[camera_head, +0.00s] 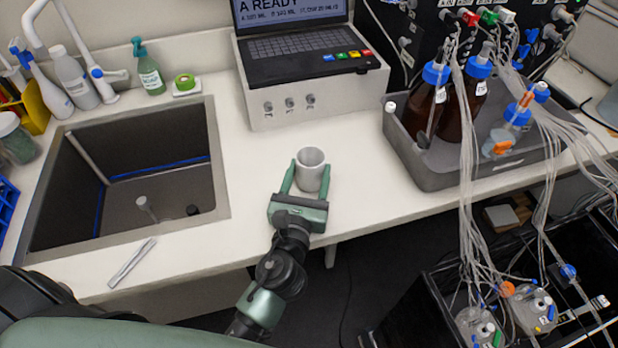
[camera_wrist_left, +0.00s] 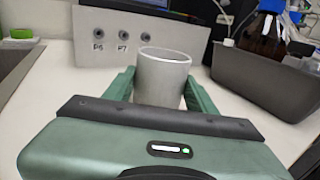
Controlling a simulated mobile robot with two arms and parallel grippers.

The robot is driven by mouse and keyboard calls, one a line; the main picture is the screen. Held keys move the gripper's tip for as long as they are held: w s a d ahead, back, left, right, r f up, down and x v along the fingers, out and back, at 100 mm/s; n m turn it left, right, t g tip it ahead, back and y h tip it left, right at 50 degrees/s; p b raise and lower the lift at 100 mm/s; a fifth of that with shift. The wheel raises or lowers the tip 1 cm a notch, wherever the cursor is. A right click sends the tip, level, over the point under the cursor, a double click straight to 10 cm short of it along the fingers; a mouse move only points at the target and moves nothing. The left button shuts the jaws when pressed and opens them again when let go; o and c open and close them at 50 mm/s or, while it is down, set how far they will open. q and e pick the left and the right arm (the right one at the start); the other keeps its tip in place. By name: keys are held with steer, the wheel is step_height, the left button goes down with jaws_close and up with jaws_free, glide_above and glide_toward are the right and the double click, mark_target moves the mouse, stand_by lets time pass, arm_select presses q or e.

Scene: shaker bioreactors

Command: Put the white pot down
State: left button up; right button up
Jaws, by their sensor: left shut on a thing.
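The white pot (camera_head: 311,168) is a small plain cup, upright, over the white bench between the sink and the grey tray. My left gripper (camera_head: 309,172) is shut on it, with one green finger on each side. In the left wrist view the pot (camera_wrist_left: 163,78) stands upright between the two green fingers (camera_wrist_left: 162,88), its rim open toward the top. The gripper body hides its lower part there, and I cannot tell whether its base touches the bench. My right gripper does not show.
The bench (camera_head: 250,160) is clear around the pot. A sink (camera_head: 221,180) lies to the left, and a box with a laptop (camera_head: 310,105) stands behind. A grey tray (camera_head: 425,178) with brown bottles stands to the right. Tubes (camera_head: 467,200) hang over the bench's front edge.

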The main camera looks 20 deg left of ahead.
arm_select(q)
steer(key=shift+f, duration=0.2)
steer(key=shift+f, duration=0.15)
steer(key=o, duration=1.3)
steer(key=shift+r, duration=0.4)
steer(key=s+b, duration=0.1)
steer(key=s, duration=0.2)
steer(key=s+b, duration=0.1)
steer(key=s, duration=0.3)
steer(key=s+d+b, duration=0.1)
steer(key=s, duration=0.2)
steer(key=shift+s+f+b, duration=0.3)
steer(key=shift+s+b, duration=0.05)
steer(key=shift+s, duration=0.05)
steer(key=shift+s+d+r, duration=0.1)
steer(key=shift+s+r, duration=0.1)
steer(key=shift+s, duration=0.4)
steer(key=shift+f, duration=0.1)
